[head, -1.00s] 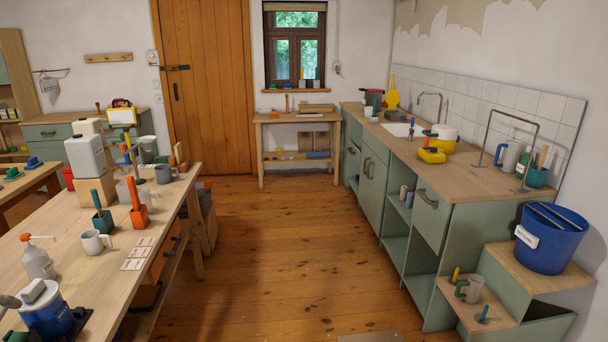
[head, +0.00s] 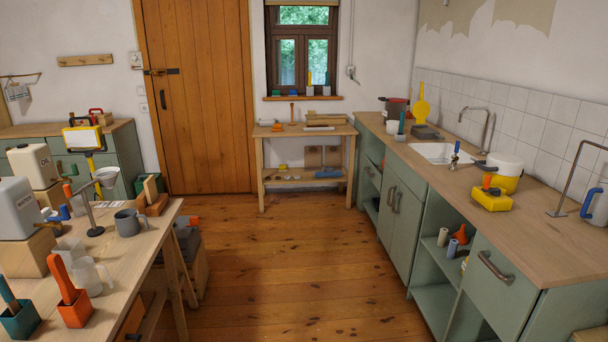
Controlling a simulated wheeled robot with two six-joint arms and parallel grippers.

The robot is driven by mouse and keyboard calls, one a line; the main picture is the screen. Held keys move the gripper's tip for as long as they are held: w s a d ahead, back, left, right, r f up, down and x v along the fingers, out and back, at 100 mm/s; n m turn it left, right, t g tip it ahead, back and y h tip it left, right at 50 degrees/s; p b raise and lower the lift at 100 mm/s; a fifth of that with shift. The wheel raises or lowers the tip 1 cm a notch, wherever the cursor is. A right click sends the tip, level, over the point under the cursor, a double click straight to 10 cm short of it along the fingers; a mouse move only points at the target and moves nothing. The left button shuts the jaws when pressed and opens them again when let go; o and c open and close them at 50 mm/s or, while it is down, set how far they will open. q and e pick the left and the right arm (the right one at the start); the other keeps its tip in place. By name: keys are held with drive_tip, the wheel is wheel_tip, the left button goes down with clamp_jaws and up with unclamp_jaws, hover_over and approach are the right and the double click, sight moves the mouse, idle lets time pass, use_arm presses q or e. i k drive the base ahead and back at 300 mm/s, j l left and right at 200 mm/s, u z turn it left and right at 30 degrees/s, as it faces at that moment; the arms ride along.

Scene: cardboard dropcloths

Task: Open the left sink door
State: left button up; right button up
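The green cabinet under the sink (head: 440,152) has two doors side by side, and both look shut. The left sink door (head: 385,212) is the farther one and shows as a narrow, slanted panel. Its dark upright handle (head: 390,196) is close beside the handle (head: 397,200) of the right sink door (head: 408,225). Neither of my grippers shows in the head view.
A wooden floor aisle (head: 290,270) runs clear beside the counter. At the left is a workbench (head: 130,250) with jugs and containers. Open shelves (head: 435,265) and a drawer (head: 490,280) are nearer than the sink doors. A small table (head: 300,130) stands under the window.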

sight(390, 182)
drive_tip(key=i+z, duration=0.2)
drive_tip(key=i, duration=0.65)
drive_tip(key=i+j+z, duration=0.2)
drive_tip(key=i, duration=0.65)
